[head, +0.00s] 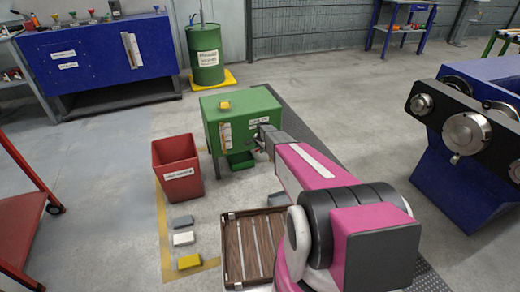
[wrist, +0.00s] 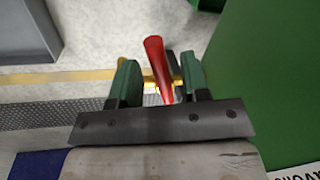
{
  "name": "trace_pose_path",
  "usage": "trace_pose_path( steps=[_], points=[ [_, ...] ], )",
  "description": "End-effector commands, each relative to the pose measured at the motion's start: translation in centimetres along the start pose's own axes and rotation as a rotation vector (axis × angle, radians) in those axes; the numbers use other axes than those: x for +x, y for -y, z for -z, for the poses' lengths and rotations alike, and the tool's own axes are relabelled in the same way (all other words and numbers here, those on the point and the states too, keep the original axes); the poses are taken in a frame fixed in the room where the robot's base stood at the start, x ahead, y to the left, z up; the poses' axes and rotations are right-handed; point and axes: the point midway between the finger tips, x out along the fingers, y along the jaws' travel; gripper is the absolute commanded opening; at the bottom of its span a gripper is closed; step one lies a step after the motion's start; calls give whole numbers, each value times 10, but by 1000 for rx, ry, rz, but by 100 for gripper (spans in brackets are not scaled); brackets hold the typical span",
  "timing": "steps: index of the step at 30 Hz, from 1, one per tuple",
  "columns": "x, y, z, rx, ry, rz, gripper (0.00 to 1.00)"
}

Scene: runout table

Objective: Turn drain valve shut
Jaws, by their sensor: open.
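The drain valve's red lever (wrist: 157,68) shows in the wrist view, lying between the fingers of my gripper (wrist: 160,76). The green-tipped fingers are apart, with a gap visible on each side of the lever. The lever's lower end is hidden behind the gripper body. A green tank (head: 222,112) stands in the middle of the head view, and its green side (wrist: 265,85) fills the right of the wrist view. In the head view my gripper (head: 262,150) is at the tank's right side, small and partly hidden by my arm; the lever cannot be made out there.
A red bin (head: 176,168) stands left of the tank. Several small blocks, including a yellow one (head: 189,262), lie in front of it. A brown slatted tray (head: 233,250) is nearby on the floor. A green drum (head: 205,55) and blue workbench (head: 100,60) stand behind.

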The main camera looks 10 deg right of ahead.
Motion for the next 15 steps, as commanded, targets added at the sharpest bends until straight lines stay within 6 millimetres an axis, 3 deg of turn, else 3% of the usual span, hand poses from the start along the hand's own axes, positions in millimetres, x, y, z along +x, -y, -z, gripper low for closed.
trace_pose_path(
  steps=[2, 6, 15],
  points=[
    [0, 0, 0, 0, 0, 0, 42],
    [0, 0, 0, 0, 0, 0, 0],
    [0, 4, 0, 52, -10, 0, 0]
  ],
)
